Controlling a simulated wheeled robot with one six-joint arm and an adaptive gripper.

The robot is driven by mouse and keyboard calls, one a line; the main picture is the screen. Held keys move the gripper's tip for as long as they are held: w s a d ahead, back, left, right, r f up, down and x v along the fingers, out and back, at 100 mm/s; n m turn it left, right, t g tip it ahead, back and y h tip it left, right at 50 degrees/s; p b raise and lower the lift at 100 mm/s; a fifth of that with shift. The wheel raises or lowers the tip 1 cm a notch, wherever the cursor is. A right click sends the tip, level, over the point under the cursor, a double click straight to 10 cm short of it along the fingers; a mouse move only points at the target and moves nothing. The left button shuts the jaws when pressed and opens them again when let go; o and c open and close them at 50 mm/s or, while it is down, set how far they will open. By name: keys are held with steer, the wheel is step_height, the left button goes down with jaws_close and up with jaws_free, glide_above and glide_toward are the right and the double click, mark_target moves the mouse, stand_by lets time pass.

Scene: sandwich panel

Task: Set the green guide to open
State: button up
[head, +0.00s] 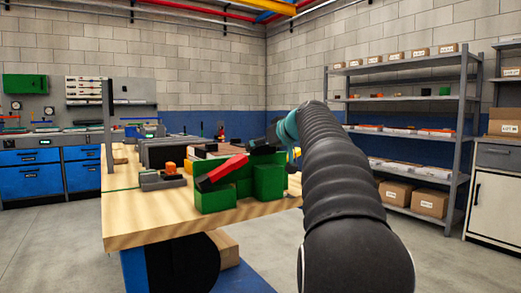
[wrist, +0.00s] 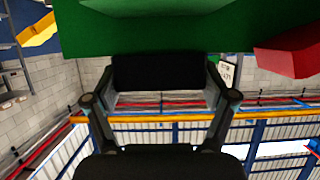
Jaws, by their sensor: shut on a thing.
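The green guide (head: 268,182) is a group of green blocks on the wooden workbench, and it fills the top of the wrist view (wrist: 190,38). A tilted red bar (head: 222,172) lies along its left side, and it also shows at the right in the wrist view (wrist: 292,54). My gripper (head: 264,146) is at the top of the right-hand green block. In the wrist view, its black pad (wrist: 157,73) is against the green surface, shut on the guide. The far finger and the exact grip are hidden.
The workbench (head: 150,222) also carries a grey fixture with an orange block (head: 171,168) left of the guide and dark panels behind. A grey post (head: 108,125) stands at its left. Shelves with boxes (head: 410,125) stand at the right. The floor between is clear.

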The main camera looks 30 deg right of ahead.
steer(key=o, duration=1.5)
steer(key=shift+o, duration=0.2)
steer(key=v, duration=1.2)
steer(key=shift+d, duration=0.1)
